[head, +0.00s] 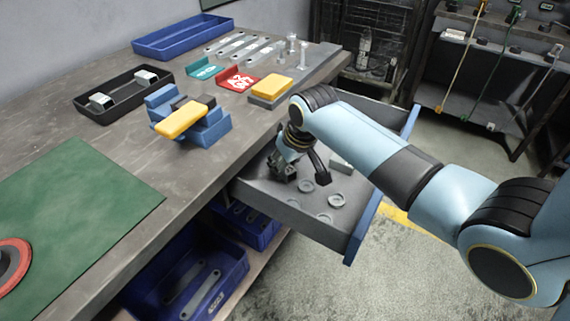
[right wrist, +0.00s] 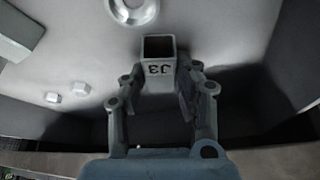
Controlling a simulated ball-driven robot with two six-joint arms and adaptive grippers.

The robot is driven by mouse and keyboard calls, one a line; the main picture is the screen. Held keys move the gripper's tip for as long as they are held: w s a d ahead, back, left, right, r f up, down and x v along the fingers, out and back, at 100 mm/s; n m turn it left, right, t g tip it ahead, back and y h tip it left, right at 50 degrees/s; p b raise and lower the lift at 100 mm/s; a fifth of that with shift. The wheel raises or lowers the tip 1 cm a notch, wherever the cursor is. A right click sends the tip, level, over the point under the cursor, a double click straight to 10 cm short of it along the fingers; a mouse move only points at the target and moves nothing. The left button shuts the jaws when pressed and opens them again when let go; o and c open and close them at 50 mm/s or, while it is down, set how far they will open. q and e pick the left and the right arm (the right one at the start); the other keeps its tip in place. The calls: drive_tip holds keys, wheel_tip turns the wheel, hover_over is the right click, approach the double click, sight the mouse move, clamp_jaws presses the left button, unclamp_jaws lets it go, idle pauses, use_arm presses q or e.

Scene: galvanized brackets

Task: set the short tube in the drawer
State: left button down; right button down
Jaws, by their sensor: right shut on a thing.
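The short tube (right wrist: 159,69) is a grey square tube with a dark open end and a dark marking. It sits between the fingers of my right gripper (right wrist: 162,90) in the right wrist view, which is shut on it. In the head view my right gripper (head: 302,172) points down inside the open drawer (head: 283,203), near the bench side. The tube is not clearly visible there. The drawer has a grey floor and a blue front. I cannot tell whether the tube touches the drawer floor. My left gripper is not in view.
Several round washers (head: 336,200) and a pale block (head: 341,163) lie in the drawer near my gripper. The bench above holds a blue fixture with a yellow top (head: 182,120), a black tray (head: 122,103) and a yellow block (head: 271,87). Blue bins (head: 190,280) stand below.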

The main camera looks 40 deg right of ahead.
drive_tip(key=c, duration=1)
unclamp_jaws()
drive_tip(key=p+v, duration=0.2)
drive_tip(key=v, duration=1)
drive_tip(key=shift+p, duration=0.3)
